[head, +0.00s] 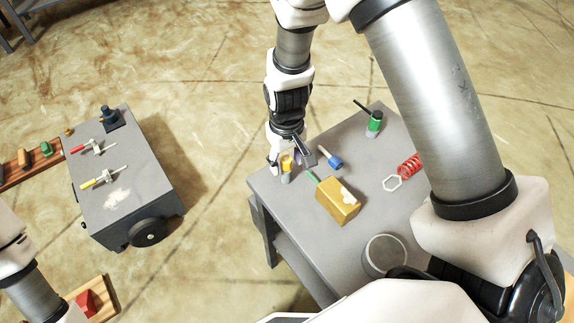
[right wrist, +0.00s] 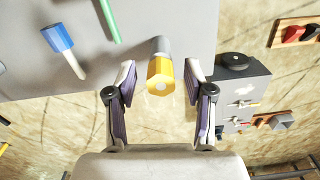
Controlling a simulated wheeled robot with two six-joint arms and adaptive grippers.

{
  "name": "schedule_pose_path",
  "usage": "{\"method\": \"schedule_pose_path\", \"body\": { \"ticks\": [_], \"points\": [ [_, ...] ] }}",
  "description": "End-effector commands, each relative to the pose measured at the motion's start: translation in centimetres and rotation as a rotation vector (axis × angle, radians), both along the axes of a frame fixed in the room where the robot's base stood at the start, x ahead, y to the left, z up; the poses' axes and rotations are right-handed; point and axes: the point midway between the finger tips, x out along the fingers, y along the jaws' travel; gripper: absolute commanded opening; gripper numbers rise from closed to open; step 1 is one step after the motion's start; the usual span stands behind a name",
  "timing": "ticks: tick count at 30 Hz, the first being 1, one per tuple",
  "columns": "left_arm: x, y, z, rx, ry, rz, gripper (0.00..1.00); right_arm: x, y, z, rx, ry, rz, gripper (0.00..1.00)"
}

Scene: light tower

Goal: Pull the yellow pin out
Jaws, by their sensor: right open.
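The yellow pin (head: 286,163) has a yellow head on a grey lower part and is at the far left corner of the grey table (head: 262,190). In the right wrist view the yellow pin (right wrist: 160,82) shows its hexagonal head end towards the camera. My right gripper (head: 291,162) is open, with one finger on each side of the pin. In the right wrist view a gap shows between the pin and both fingers of the gripper (right wrist: 160,70). Of my left side only part of the arm shows at the lower left of the head view.
A grey cart (head: 146,183) stands apart at left.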

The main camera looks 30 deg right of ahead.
Motion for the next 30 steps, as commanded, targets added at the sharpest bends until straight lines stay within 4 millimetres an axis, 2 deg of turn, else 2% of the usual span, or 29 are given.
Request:
{"method": "schedule_pose_path", "body": {
  "ticks": [26,27,29,30],
  "points": [
    [-0.01,-0.01,0.76,0.0,0.0,0.0,0.0,-0.01,0.05,0.0,0.0,0.001,0.001,0.53],
    [0.0,-0.01,0.75,0.0,0.0,0.0,0.0,-0.01,0.05,0.0,0.0,0.001,0.001,0.49],
    [-0.01,-0.01,0.75,0.0,0.0,0.0,0.0,-0.01,0.05,0.0,0.0,0.001,0.001,0.28],
    [-0.01,-0.01,0.75,0.0,0.0,0.0,0.0,-0.01,0.05,0.0,0.0,0.001,0.001,0.14]
  ]
}}
